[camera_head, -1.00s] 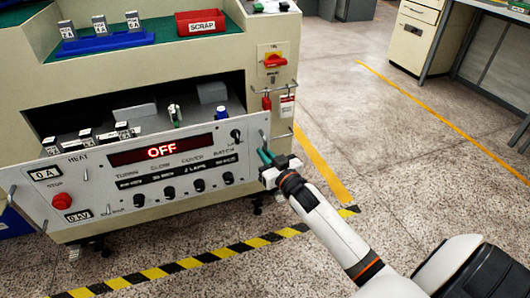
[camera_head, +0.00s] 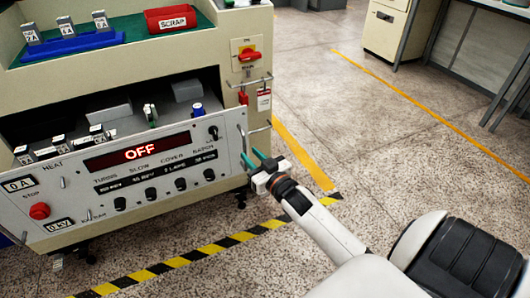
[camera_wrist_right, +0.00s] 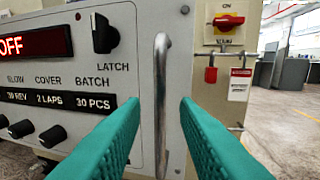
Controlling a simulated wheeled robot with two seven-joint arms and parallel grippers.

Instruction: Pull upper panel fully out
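The upper panel (camera_head: 105,190) is a light grey front with a red "OFF" display (camera_head: 138,155), knobs and labels. It stands out from the machine, with the open space behind it visible. Its right metal handle (camera_head: 243,140) also shows in the right wrist view (camera_wrist_right: 161,90) as an upright bar. My right gripper (camera_head: 264,158) is open beside the panel's right end. In the right wrist view its teal fingers (camera_wrist_right: 155,135) are spread on either side of the handle's line, not closed on it. My left gripper is not in view.
A red scrap bin (camera_head: 171,19) and a blue rack (camera_head: 75,42) stand on the machine's top. A red switch (camera_head: 249,56) and a padlock (camera_head: 243,97) are on its right side.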

